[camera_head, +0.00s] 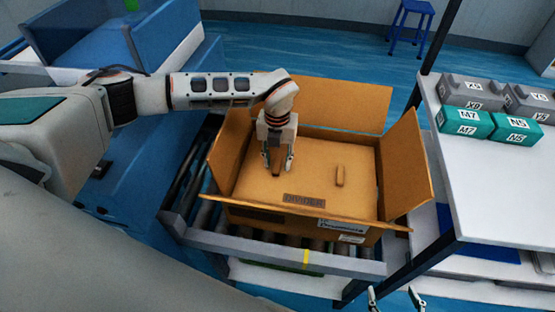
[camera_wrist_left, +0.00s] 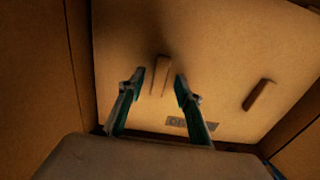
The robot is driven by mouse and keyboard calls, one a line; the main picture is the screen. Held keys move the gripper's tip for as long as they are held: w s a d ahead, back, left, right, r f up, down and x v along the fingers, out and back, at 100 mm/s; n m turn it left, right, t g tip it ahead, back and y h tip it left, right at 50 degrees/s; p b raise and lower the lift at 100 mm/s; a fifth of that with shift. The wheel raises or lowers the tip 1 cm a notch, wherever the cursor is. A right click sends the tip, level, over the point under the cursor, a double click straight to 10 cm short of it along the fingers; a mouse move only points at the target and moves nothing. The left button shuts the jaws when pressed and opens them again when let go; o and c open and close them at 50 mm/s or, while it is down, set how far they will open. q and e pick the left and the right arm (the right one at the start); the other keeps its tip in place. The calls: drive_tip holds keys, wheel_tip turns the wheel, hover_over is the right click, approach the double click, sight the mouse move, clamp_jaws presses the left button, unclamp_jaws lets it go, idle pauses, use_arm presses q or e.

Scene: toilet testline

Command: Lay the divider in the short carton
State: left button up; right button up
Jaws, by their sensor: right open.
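The short carton (camera_head: 290,216) stands with its flaps spread open. The divider (camera_head: 318,180), a flat brown board with a label on its front part and two raised grips, lies inside the carton walls. It also fills much of the left wrist view (camera_wrist_left: 215,60). My left gripper (camera_head: 277,168) points down at the divider's left grip. In the left wrist view its fingers (camera_wrist_left: 160,85) are apart, one on each side of that grip, with gaps visible. My right gripper (camera_head: 394,295) is open and empty at the bottom edge, in front of the carton; only its fingertips show.
The carton rests on a roller conveyor (camera_head: 240,245) with a grey front rail. A white table (camera_head: 495,195) at the right holds several grey and teal labelled blocks (camera_head: 465,122). A blue bin (camera_head: 90,45) stands at the back left and a blue stool (camera_head: 411,20) behind.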

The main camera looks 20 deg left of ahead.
use_arm(q)
wheel_tip(320, 180, up, 12)
idle(0.5)
